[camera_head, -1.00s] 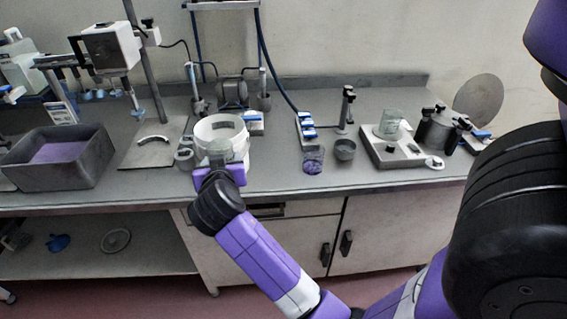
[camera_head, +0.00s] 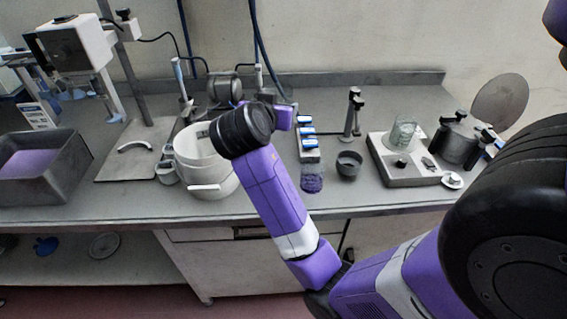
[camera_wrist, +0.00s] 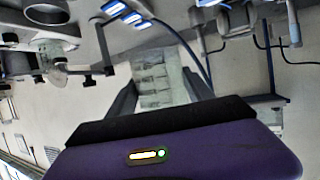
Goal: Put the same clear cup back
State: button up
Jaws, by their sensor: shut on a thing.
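My gripper (camera_wrist: 160,90) is shut on a clear cup (camera_wrist: 155,70), which shows between the two fingers in the wrist view. In the head view my gripper (camera_head: 283,117) is up over the bench, right of the white bucket (camera_head: 197,160), and my wrist hides the held cup there. Another clear cup (camera_head: 402,136) stands on the flat scale-like device (camera_head: 408,176) at the right. A third clear cup (camera_head: 312,180) with purple contents stands on the bench beside a small grey cup (camera_head: 348,163).
A row of blue-topped items (camera_head: 308,142) lies just right of my gripper. A clamp stand (camera_head: 353,115) and a metal pot (camera_head: 455,139) stand further right. A grey bin (camera_head: 42,168) with purple contents is at the far left. Bare bench shows near the front edge.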

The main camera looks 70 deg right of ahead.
jog(key=f, duration=1.5)
jog(key=shift+d+f, duration=0.2)
jog(key=shift+f, duration=2.3)
jog(key=shift+f, duration=0.25)
jog(key=o, duration=1.5)
jog(key=shift+r, duration=0.1)
jog(key=shift+r, duration=0.15)
